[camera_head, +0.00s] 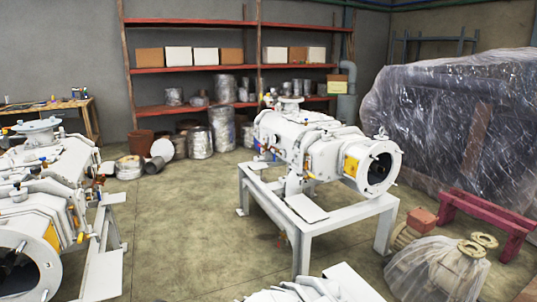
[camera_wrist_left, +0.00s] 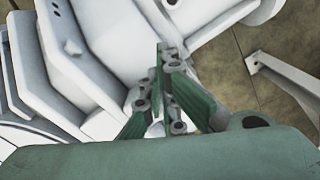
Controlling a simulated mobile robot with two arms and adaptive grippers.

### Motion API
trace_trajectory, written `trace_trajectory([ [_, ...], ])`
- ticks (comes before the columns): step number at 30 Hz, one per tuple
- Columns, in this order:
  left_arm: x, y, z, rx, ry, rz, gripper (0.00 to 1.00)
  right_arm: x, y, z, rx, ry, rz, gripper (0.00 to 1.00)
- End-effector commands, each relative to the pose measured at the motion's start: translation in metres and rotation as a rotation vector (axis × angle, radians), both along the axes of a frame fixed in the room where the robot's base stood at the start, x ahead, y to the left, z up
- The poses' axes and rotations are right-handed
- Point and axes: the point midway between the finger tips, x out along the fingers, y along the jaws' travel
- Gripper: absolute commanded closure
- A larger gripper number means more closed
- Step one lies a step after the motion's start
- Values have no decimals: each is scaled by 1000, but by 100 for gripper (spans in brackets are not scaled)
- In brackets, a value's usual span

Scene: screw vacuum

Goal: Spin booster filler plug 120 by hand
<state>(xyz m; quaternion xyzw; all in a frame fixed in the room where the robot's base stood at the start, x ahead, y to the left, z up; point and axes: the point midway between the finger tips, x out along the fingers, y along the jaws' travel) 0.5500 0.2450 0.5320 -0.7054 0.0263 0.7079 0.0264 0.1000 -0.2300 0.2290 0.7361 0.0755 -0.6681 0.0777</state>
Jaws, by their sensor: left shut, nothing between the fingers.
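A white vacuum pump (camera_head: 300,140) stands on a white frame in the middle of the head view, its round dark port facing front right. A second white pump (camera_head: 45,190) stands at the left edge, partly cut off. I cannot tell which fitting is filler plug 120. My left gripper (camera_wrist_left: 166,52), with green fingers, is shut and empty in the left wrist view. My right gripper is not in view.
The white frame (camera_head: 305,222) stands on open concrete floor (camera_head: 180,225). A plastic-wrapped bulk (camera_head: 450,125), a red stand (camera_head: 487,218) and a wrapped part (camera_head: 435,268) crowd the right. Red shelves (camera_head: 190,68) with boxes and drums line the back wall.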

Motion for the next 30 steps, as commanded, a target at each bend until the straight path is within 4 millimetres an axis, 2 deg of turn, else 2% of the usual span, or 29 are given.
trace_trajectory([
  [1,0,0,5,0,-1,0,100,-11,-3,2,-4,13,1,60],
  [3,0,0,8,0,-1,0,100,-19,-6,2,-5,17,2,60],
  [6,1,0,25,-1,-2,0,100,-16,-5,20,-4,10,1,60],
  [9,1,0,33,-1,-2,0,100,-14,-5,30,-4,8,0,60],
  [23,1,0,37,0,-4,1,100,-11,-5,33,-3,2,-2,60],
  [30,2,0,57,0,-4,1,100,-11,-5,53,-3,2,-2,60],
])
